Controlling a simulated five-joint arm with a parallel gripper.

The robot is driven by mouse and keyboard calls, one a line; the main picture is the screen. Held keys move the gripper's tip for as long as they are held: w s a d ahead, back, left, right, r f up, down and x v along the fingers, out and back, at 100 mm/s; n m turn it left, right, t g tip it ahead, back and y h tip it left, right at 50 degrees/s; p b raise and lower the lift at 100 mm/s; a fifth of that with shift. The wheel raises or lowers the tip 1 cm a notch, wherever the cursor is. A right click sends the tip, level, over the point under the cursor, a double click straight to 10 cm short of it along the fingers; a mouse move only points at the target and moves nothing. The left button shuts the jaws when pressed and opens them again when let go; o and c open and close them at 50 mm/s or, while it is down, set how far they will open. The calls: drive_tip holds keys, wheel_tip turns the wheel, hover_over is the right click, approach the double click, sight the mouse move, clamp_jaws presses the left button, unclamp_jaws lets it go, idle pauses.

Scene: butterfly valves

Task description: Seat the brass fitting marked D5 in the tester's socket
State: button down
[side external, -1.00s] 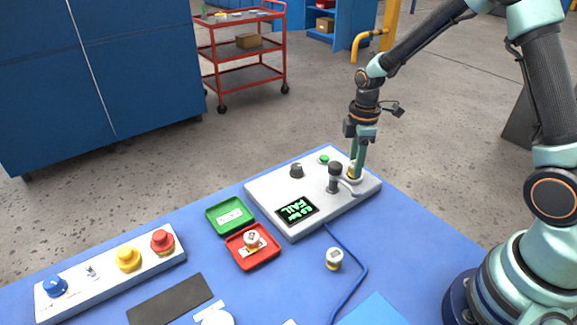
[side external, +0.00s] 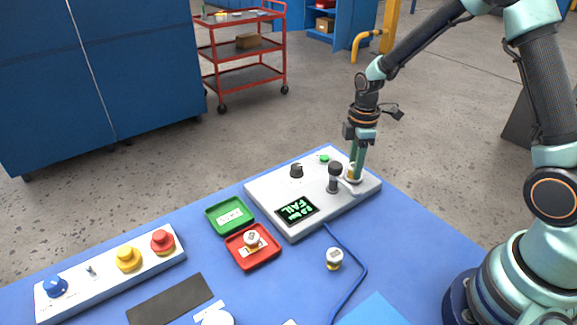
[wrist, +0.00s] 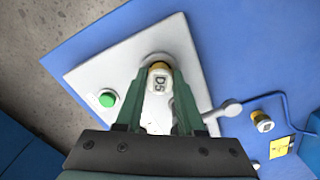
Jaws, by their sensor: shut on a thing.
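The brass fitting marked D5 (wrist: 158,84) has a white top with its label facing the wrist camera. My gripper (wrist: 157,102) is shut on it, with one green finger on each side. In the side view my gripper (side external: 355,171) points down at the right end of the grey tester (side external: 268,193). The fitting is at the pale round socket (side external: 354,180), mostly hidden by the fingers there. I cannot tell how deep it sits.
A black-knobbed lever (side external: 334,178) stands close left of my gripper. A green button (side external: 324,158) and black knob (side external: 296,171) are farther back. A green tray (side external: 212,217) and a red tray (side external: 236,257) holding a fitting lie left. Another fitting (side external: 334,259) stands on the blue mat.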

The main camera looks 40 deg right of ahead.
drive_tip(key=shift+f, duration=0.1)
idle(0.3)
drive_tip(key=shift+c, duration=2.2)
unclamp_jaws()
drive_tip(key=o, duration=0.4)
drive_tip(key=shift+r, duration=3.75)
